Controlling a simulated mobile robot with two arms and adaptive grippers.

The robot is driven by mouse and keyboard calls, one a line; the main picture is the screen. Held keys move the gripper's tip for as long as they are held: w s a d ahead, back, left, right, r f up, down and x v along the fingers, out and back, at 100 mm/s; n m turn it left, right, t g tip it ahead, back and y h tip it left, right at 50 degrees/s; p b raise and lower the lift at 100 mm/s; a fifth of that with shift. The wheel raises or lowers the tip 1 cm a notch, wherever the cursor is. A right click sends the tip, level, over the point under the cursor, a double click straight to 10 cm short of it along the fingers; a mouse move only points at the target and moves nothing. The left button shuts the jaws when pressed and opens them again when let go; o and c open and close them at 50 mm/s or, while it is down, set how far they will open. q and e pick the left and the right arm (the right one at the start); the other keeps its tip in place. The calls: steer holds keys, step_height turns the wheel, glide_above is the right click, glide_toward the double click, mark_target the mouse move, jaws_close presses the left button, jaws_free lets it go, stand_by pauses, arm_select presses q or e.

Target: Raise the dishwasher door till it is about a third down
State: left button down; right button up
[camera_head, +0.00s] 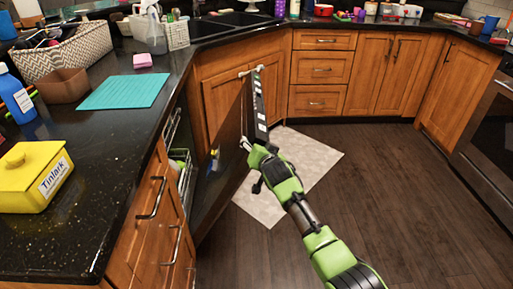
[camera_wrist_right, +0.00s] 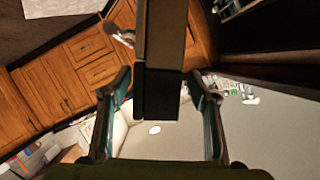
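The dishwasher door (camera_head: 226,150) is partly open, standing steeply and leaning out from the cabinet. A pale bar (camera_head: 251,70) shows at its top corner, and a strip of controls (camera_head: 260,100) runs along its edge. Racks show in the dishwasher opening (camera_head: 180,155) at left. My right gripper (camera_head: 249,146) is at the door's near side edge. In the right wrist view, its fingers (camera_wrist_right: 159,112) are spread on either side of the dark door edge (camera_wrist_right: 158,85), with gaps visible on both sides. Whether a finger touches is unclear. My left gripper is not in view.
The dark counter (camera_head: 110,140) at left holds a yellow box (camera_head: 36,176), a teal mat (camera_head: 125,92) and a basket (camera_head: 66,55). Wooden cabinets (camera_head: 368,75) stand behind. A light mat (camera_head: 300,165) lies on the floor, which is clear to the right.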

steer(key=shift+s+d+f, duration=0.1)
steer(key=shift+s+f, duration=0.05)
steer(key=shift+s, duration=0.05)
steer(key=v, duration=1.1)
steer(key=shift+s+r, duration=0.25)
steer(key=shift+s, duration=0.05)
steer(key=shift+d, duration=0.1)
